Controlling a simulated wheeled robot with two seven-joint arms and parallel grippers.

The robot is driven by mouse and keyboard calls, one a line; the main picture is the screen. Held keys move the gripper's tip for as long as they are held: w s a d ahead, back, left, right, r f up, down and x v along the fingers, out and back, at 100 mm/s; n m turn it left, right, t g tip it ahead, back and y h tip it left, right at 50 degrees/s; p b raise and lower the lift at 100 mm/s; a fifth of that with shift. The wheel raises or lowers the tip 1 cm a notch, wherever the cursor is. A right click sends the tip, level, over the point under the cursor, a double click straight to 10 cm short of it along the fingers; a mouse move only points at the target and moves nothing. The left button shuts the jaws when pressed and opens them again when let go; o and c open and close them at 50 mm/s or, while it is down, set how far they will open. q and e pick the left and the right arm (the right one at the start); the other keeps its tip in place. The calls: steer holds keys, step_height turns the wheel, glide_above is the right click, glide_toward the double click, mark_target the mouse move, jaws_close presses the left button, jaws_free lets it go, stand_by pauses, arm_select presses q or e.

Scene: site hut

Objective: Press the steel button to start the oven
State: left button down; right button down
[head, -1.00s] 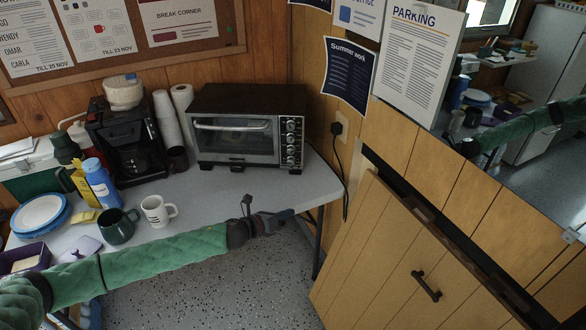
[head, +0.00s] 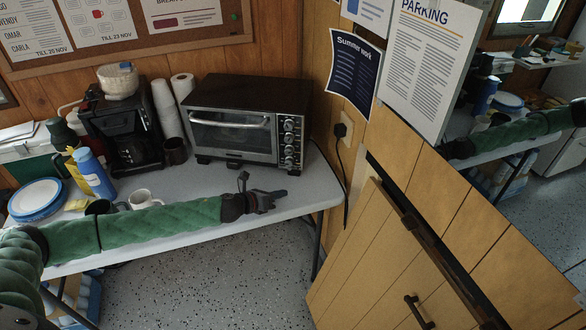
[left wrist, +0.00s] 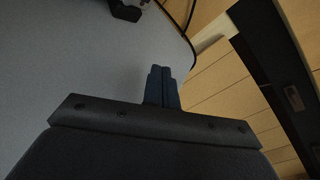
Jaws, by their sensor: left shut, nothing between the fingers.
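The toaster oven (head: 232,122) is black with a steel front and stands on the grey table against the wall. Its control panel (head: 290,138) at the right of the door carries several knobs; a steel button is too small to tell apart. My left gripper (head: 284,194) is shut and empty, over the table's front right part, below and in front of the oven and apart from it. In the left wrist view its closed fingers (left wrist: 161,87) point toward the table's far edge, with a dark foot of the oven at the top. My right gripper is not in view.
The table (head: 325,185) ends just right of the oven. A coffee maker (head: 121,135), paper cups, a white mug (head: 143,199) and a blue bottle (head: 95,176) stand left of it. A wooden cabinet door (head: 375,265) is at right. A cord hangs from the wall socket (head: 341,131).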

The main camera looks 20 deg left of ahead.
mark_target(290, 168)
arm_select(q)
steer(key=shift+w, duration=0.85)
steer(key=w, duration=0.4)
steer(key=shift+w+a, duration=0.3)
steer(key=shift+w, duration=0.5)
steer(key=shift+w+a, duration=0.1)
steer(key=shift+w, duration=0.6)
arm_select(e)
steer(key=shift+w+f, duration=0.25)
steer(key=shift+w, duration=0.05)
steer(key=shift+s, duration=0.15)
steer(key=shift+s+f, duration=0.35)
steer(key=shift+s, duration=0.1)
